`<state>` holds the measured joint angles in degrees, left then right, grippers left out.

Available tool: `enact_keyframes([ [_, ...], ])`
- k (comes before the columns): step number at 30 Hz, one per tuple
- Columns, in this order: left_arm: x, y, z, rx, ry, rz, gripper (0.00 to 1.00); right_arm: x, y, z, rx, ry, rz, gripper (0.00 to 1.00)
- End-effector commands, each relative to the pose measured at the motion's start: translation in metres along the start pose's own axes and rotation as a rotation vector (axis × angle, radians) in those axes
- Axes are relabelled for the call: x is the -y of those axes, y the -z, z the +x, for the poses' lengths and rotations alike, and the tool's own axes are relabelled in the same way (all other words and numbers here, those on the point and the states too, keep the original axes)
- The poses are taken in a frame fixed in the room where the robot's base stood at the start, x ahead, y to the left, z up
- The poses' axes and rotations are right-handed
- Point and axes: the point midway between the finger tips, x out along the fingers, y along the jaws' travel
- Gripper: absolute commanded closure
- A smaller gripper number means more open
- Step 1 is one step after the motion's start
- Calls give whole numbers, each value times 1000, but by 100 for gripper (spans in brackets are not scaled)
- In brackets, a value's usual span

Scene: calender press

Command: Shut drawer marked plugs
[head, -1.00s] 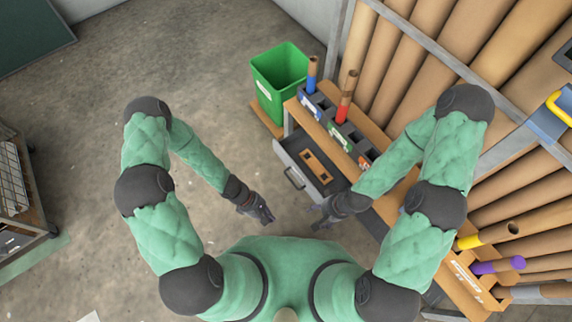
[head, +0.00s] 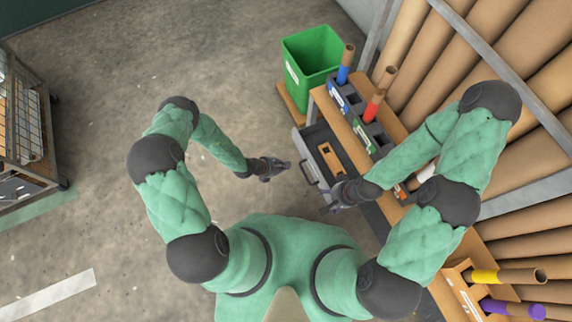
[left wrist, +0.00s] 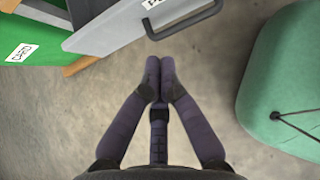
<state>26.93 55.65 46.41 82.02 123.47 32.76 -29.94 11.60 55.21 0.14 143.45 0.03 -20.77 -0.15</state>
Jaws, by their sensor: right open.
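A grey drawer (head: 310,140) stands pulled out from under the wooden bench, with an orange-brown piece inside. Its front has a bar handle (head: 309,172), which also shows in the left wrist view (left wrist: 184,22). A white label on that front (left wrist: 152,4) is cut off and unreadable. My left gripper (head: 286,165) is to the left of the drawer front, apart from it; in the left wrist view its fingers (left wrist: 159,62) are together and empty, below the handle. My right gripper (head: 328,199) is open and empty by the drawer's near end; whether it touches is unclear.
A green bin (head: 312,60) stands beyond the drawer. The bench (head: 345,115) carries grey holders with blue- and red-banded tubes. Large brown rolls fill the right side. A wire cart (head: 30,130) is at far left. The floor left of the drawer is clear.

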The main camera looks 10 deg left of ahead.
Motion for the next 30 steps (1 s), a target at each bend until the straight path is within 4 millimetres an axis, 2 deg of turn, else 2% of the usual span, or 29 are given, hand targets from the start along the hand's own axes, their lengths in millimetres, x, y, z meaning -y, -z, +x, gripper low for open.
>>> enact_keyframes([
  [1, 0, 2, 13, 1, 2, 4, 100, -3, 0, 7, 0, 0, 0, 31],
  [3, 1, 2, 27, 1, 3, 4, 100, -4, 0, 12, 0, 0, 0, 31],
  [11, 1, 2, 75, 0, 3, 4, 100, -12, 1, 32, 0, 0, 0, 31],
  [12, 0, -3, 78, 1, 2, 6, 100, -12, 1, 34, 0, 0, 0, 31],
  [21, 0, -25, 97, 0, 1, 2, 100, -15, 2, 42, 0, 0, 0, 31],
  [30, 0, -28, 98, 0, 1, 2, 100, -15, 2, 43, 0, 0, 0, 31],
])
